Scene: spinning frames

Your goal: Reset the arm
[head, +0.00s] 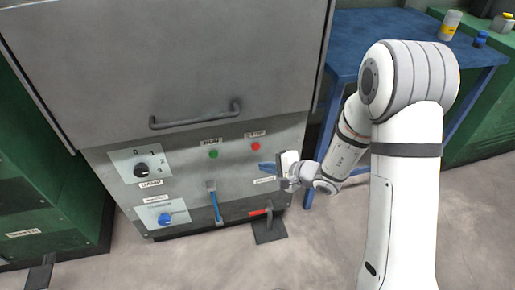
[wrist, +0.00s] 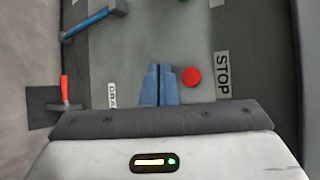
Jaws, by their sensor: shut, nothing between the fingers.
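My gripper (head: 267,167) has blue fingers that are shut and empty. It is in front of the lower right of a grey machine panel (head: 238,180), just below the red STOP button (head: 256,147) in the head view. In the wrist view the shut fingers (wrist: 159,68) point up the picture, with the red button (wrist: 191,77) just to their right and the STOP label (wrist: 222,72) beyond it. My white arm comes in from the right side of the head view, bent at the elbow. The gripper partly covers a label on the panel.
The panel has a green RUN button (head: 213,154), a black lamp knob (head: 141,169), a blue knob (head: 170,218), a blue lever (head: 216,206) and a red-handled lever (head: 262,212). A hood handle (head: 195,115) juts out above. A blue table (head: 350,35) stands right, with bottles (head: 450,25).

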